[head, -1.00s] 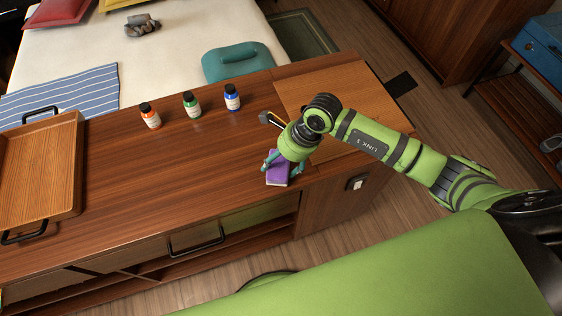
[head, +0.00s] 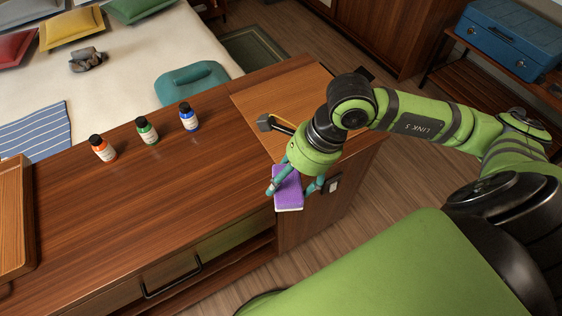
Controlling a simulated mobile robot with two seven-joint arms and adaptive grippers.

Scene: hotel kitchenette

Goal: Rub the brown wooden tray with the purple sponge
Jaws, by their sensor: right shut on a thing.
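The brown wooden tray (head: 18,222) lies on the counter at the left edge of the head view, partly cut off by the frame. The purple sponge (head: 288,186) is between the teal fingers of my right gripper (head: 294,188), which is shut on it. The sponge has a pale underside and is at the counter's front edge, towards the right end. I cannot tell whether it touches the counter. The tray is well to the left of my right gripper. My left gripper is not in view.
Three small bottles, orange (head: 103,148), green (head: 147,131) and blue (head: 188,117), stand along the counter's back edge. A dark-handled object (head: 275,124) lies behind my right gripper, partly hidden. The counter (head: 150,205) between tray and sponge is clear.

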